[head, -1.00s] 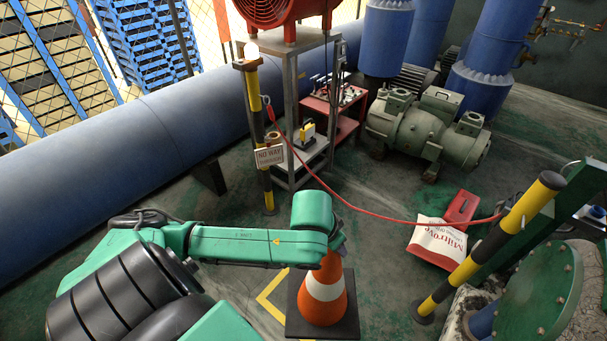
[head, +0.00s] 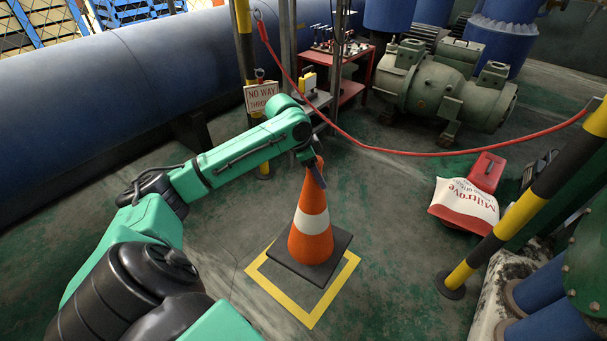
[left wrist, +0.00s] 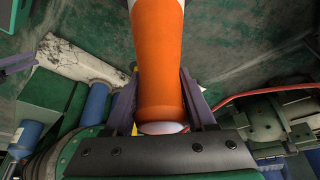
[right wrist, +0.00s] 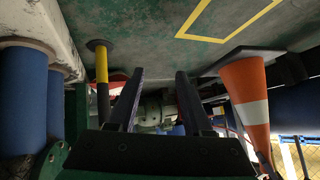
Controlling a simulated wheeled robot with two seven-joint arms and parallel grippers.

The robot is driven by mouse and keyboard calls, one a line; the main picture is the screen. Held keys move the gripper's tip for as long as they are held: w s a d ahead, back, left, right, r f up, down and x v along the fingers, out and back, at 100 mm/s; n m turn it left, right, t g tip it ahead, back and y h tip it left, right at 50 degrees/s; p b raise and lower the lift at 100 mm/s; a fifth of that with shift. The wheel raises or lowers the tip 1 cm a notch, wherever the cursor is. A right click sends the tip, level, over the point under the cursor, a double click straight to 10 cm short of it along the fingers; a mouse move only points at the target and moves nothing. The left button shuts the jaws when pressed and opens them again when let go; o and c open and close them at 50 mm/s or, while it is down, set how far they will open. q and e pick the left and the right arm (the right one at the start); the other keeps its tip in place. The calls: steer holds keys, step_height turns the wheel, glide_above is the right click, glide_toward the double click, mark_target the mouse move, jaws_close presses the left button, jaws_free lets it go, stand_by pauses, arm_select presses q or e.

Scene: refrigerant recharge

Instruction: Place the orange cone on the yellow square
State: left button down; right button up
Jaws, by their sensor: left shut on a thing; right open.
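The orange cone (head: 311,222) with a white band and a dark square base stands roughly upright in the head view. My left gripper (head: 316,168) is shut on its top. The left wrist view shows the cone (left wrist: 160,55) between the two fingers (left wrist: 160,100). The yellow square (head: 301,312) is an outline on the floor. The cone's base covers its far part in the head view; I cannot tell whether the base touches the floor. The right wrist view also shows the yellow square (right wrist: 225,30) and the cone (right wrist: 246,100). My right gripper (right wrist: 160,75) is open and empty.
A black-and-yellow post (head: 520,205) stands at right, near a white sack (head: 466,204). A "no way through" sign (head: 261,97) hangs behind my left arm. Floor left of the square is clear.

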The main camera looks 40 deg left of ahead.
arm_select(q)
steer(key=shift+m, duration=0.4)
steer(key=f+b, duration=0.1)
steer(key=w+a+f+b, duration=0.1)
steer(key=f+b, duration=0.2)
steer(key=shift+w+a, duration=0.15)
steer(key=shift+w+a+f+m+b, duration=0.2)
steer(key=shift+a+f+m+b, duration=0.1)
steer(key=shift+b, duration=0.3)
steer(key=shift+f, duration=0.25)
step_height(320, 180, down, 4)
steer(key=shift+s+d+f+b, duration=0.1)
steer(key=shift+b, duration=0.95)
step_height(320, 180, down, 10)
steer(key=b, duration=0.4)
step_height(320, 180, down, 5)
steer(key=shift+r+b, duration=0.15)
steer(key=shift+b, duration=0.95)
steer(key=shift+c, duration=1.1)
jaws_free()
arm_select(e)
steer(key=w+a+f+m+t+y, duration=0.1)
steer(key=w+a+f+t+y, duration=0.1)
steer(key=f, duration=0.5)
steer(key=w+a+t, duration=0.1)
steer(key=a+t, duration=0.1)
steer(key=t, duration=0.1)
steer(key=shift+a, duration=0.15)
